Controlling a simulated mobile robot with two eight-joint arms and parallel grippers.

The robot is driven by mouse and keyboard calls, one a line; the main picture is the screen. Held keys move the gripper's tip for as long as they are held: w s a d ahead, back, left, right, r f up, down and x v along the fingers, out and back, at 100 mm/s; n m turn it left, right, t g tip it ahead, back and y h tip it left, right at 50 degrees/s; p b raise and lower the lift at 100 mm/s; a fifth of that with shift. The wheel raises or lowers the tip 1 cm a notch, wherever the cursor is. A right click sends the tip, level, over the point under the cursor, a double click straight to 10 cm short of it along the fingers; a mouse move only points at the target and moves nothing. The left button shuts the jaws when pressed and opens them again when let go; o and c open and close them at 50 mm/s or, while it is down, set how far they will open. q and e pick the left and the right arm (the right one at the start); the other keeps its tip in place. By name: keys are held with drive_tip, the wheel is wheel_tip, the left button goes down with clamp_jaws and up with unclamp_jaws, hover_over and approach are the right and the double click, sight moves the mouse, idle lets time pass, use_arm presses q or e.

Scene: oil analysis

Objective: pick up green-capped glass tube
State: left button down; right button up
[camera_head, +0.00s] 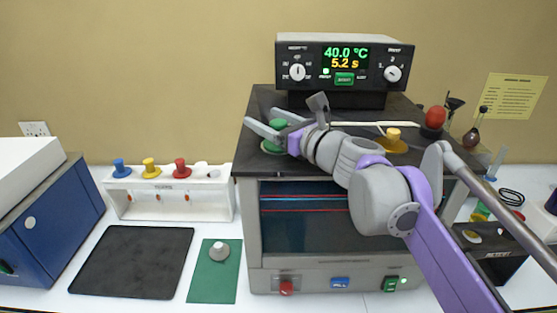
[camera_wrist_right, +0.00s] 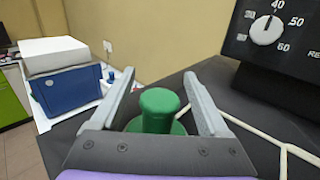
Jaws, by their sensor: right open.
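The green cap (camera_head: 279,124) of the tube stands on the dark top of the bath machine, near its left edge, above a green ring (camera_head: 270,148). The tube's glass is hidden. My right gripper (camera_head: 262,120) is open, its two fingers reaching left around the cap. In the right wrist view, the green cap (camera_wrist_right: 158,108) sits between the spread fingers of the gripper (camera_wrist_right: 160,80), with gaps visible near the fingertips. I cannot tell whether anything touches it. My left gripper is not in view.
A control box (camera_head: 345,62) with a display stands behind on the machine (camera_head: 262,215). A yellow-capped piece (camera_head: 393,135) and a red bulb (camera_head: 436,115) are to the right. A white rack (camera_head: 215,205) holds blue, yellow and red caps. A black mat (camera_head: 130,262) lies in front.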

drive_tip(key=shift+s, duration=0.15)
drive_tip(key=c, duration=0.3)
clamp_jaws()
idle(0.8)
